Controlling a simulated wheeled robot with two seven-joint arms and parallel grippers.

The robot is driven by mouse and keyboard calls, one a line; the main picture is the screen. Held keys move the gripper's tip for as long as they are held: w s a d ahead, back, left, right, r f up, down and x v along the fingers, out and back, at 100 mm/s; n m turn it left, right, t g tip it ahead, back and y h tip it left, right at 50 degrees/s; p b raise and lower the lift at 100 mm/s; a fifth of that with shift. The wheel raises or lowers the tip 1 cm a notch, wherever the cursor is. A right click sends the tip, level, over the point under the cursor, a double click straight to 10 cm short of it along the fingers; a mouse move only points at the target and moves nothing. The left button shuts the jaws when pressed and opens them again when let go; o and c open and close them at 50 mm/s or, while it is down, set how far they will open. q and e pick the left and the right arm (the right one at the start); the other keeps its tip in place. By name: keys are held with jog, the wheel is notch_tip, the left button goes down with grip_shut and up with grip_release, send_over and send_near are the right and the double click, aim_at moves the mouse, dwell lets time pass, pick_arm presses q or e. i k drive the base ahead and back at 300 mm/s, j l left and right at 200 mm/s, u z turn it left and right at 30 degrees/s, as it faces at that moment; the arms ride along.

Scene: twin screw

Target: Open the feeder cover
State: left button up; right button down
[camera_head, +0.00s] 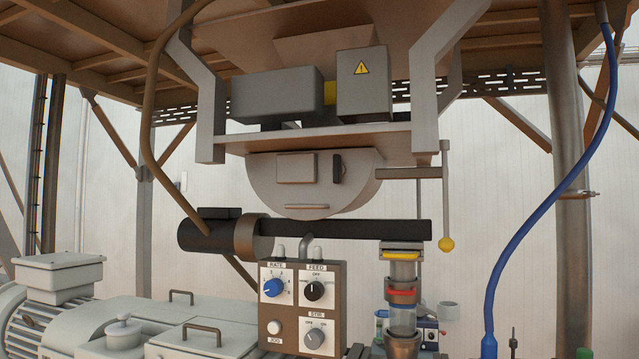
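The feeder hangs below the wooden platform. A half-round grey front (315,195), which may be the feeder cover, sits under a flat plate (330,139). It carries a small rectangular panel (296,168), a dark latch-like part (338,169) and a thin bar-like handle (307,206). It appears closed; the inside is hidden. A thin vertical lever with a yellow knob (446,244) hangs at its right from a short horizontal bar (408,173). Neither of my grippers is in view.
A control box (302,307) with RATE, FEED and STIR knobs stands below the dark horizontal tube (340,230). A blue hose (539,215) runs down at right beside a thick post (571,190). Grey machinery with lidded handles (205,340) fills the lower left.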

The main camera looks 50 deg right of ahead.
aim_at(298, 186)
jog(key=z, duration=1.4)
